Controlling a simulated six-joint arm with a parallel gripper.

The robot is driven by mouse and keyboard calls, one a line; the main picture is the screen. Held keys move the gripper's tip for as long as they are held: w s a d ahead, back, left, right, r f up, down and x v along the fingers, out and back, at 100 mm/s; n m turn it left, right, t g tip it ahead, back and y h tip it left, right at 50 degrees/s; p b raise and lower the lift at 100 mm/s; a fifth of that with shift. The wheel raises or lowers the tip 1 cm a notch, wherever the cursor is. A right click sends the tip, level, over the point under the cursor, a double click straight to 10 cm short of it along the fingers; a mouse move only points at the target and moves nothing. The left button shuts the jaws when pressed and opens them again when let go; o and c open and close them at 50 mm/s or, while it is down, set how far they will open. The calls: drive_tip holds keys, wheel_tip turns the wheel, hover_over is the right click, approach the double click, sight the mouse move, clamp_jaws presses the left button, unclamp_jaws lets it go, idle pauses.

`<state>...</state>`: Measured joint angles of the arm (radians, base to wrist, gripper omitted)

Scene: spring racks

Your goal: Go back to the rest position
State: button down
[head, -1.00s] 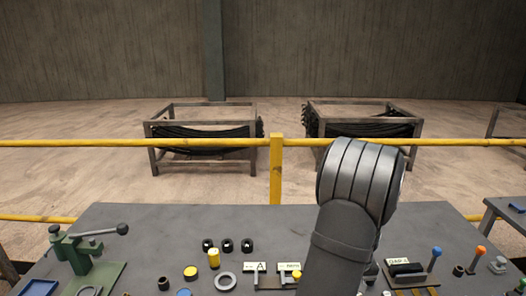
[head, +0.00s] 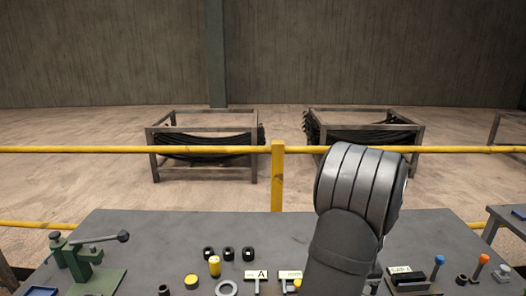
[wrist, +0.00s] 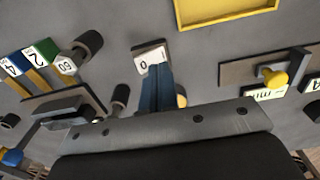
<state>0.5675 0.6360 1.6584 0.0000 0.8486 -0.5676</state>
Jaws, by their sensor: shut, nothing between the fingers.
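My gripper (wrist: 157,76) shows in the wrist view as two narrow blue fingers side by side, shut with nothing between them. Its tips point toward a small dark plate with a white tag marked 0 (wrist: 150,60); I cannot tell the gap between them. In the head view my arm rises at the right of the middle and hides the gripper. The grey bench (head: 180,235) lies below.
A green lever press (head: 85,262) stands at the left of the bench. Black rings, yellow cylinders (head: 214,266) and tagged stands (head: 257,279) sit near its front. A yellow rail (head: 100,150) and two spring racks (head: 205,128) are beyond. The bench's back middle is clear.

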wheel_tip(320, 180, down, 2)
drive_tip(key=shift+f, duration=0.1)
wheel_tip(320, 180, up, 19)
drive_tip(key=w+d, duration=0.1)
drive_tip(key=shift+d+f, duration=0.15)
drive_tip(key=shift+d, duration=0.1)
drive_tip(key=shift+w, duration=0.1)
drive_tip(key=c, duration=1.7)
unclamp_jaws()
drive_tip(key=shift+w+f, duration=0.1)
drive_tip(key=shift+w, duration=0.15)
drive_tip(key=o, duration=1.7)
drive_tip(key=w+a+f, duration=0.1)
drive_tip(key=w+f, duration=0.2)
drive_tip(key=w, duration=0.4)
drive_tip(key=shift+w+f, duration=0.4)
wheel_tip(320, 180, down, 10)
drive_tip(key=shift+r, duration=0.2)
wheel_tip(320, 180, up, 10)
